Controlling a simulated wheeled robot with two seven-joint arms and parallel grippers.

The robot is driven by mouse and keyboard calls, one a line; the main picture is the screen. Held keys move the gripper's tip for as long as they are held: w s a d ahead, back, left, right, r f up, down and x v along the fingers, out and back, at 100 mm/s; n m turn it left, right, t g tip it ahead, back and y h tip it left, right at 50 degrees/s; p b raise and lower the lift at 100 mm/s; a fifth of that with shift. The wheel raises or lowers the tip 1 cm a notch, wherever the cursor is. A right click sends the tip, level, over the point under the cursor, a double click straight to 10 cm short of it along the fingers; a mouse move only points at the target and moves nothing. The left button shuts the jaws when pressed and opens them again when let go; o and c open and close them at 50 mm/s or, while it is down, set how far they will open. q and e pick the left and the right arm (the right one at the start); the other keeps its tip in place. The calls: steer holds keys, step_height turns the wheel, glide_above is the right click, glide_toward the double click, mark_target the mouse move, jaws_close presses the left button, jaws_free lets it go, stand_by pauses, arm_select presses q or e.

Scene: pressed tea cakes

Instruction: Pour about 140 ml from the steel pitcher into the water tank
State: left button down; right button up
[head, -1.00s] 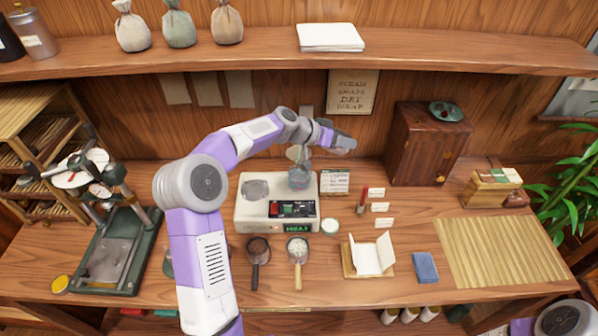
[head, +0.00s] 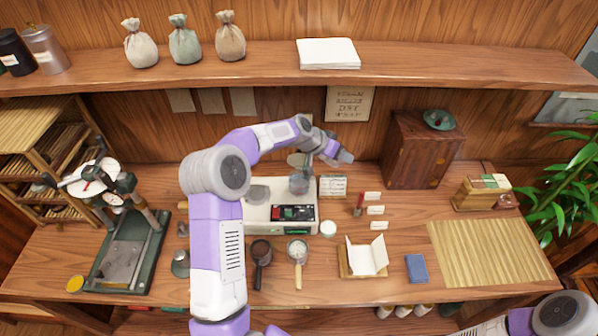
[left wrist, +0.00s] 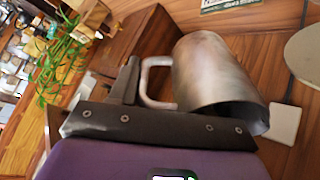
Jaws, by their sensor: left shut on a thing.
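The steel pitcher (left wrist: 212,75) shows large in the left wrist view, with its handle (left wrist: 148,82) between the dark jaws. My left gripper (head: 336,150) is shut on this handle. In the head view it is above and a little to the right of the water tank (head: 299,185), a small clear vessel at the right end of the white machine (head: 262,212). The pitcher is mostly hidden behind my wrist in the head view. I cannot tell its exact tilt, the water level, or whether water is flowing. My right gripper is out of view.
A small card (head: 333,186) stands right of the machine, close to the tank. A wooden cabinet (head: 420,148) stands further right. Two handled scoops (head: 297,262) lie in front. A green press (head: 128,245) is at left. A shelf (head: 300,75) runs above the arm.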

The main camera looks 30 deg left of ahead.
arm_select(q)
step_height(320, 180, down, 9)
steer(key=w+d+g+y+p, duration=0.2)
steer(key=w+g+y+p, duration=0.1)
steer(key=g+y+p, duration=0.1)
steer(key=shift+g+y+p, duration=0.4)
steer(key=shift+g+p, duration=0.4)
steer(key=shift+p, duration=0.35)
steer(key=shift+s+d+r, duration=0.1)
stand_by(0.7)
